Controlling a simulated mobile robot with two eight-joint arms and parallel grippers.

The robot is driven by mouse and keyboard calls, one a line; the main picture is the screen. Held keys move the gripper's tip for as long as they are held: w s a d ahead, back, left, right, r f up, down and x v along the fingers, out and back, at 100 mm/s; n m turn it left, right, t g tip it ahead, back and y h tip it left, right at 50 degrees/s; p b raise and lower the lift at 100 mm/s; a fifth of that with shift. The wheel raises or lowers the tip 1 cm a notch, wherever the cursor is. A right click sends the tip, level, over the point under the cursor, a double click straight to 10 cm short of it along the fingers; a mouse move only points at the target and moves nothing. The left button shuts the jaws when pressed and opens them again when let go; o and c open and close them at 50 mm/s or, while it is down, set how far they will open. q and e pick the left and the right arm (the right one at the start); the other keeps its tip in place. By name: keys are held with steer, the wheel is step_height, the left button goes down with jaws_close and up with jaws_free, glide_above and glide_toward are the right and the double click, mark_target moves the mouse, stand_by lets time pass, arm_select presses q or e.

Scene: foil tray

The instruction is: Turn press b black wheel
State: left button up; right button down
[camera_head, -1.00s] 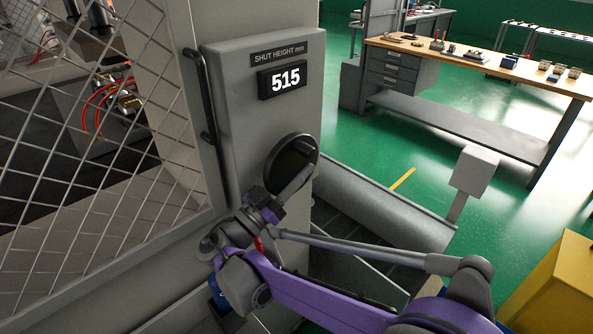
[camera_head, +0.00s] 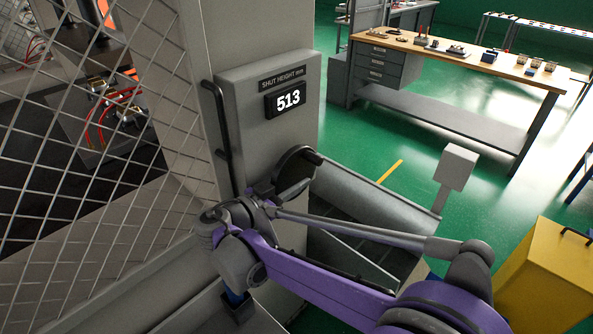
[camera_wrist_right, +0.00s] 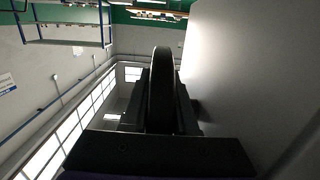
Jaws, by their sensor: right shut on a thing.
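The black wheel (camera_head: 296,167) is mounted on the side of the grey press cabinet, below the display (camera_head: 290,98), which reads 513 under a "SHUT HEIGHT mm" label. A dark knob shows at the wheel's right edge. My right gripper (camera_head: 279,194) is at the wheel's lower front and is shut on it. In the right wrist view the wheel's rim (camera_wrist_right: 161,90) stands edge-on between the two dark fingers, which hide its lower part. My left gripper is not in view.
A wire mesh guard (camera_head: 95,150) and a black vertical handle (camera_head: 219,125) stand left of the wheel. A grey chute (camera_head: 365,190) lies right of it. A yellow box (camera_head: 550,275) is at lower right. A workbench (camera_head: 455,55) stands farther back on green floor.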

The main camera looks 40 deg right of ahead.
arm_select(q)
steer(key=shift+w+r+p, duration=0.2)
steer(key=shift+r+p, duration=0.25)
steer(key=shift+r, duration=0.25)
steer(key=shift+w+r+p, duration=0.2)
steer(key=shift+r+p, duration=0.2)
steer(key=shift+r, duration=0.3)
arm_select(e)
steer(key=shift+a+y, duration=0.25)
steer(key=shift+y, duration=0.55)
steer(key=c, duration=0.7)
jaws_free()
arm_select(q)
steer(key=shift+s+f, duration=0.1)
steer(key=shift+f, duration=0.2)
arm_select(e)
steer(key=v, duration=1)
steer(key=shift+a+r, duration=0.15)
steer(key=shift+a, duration=0.25)
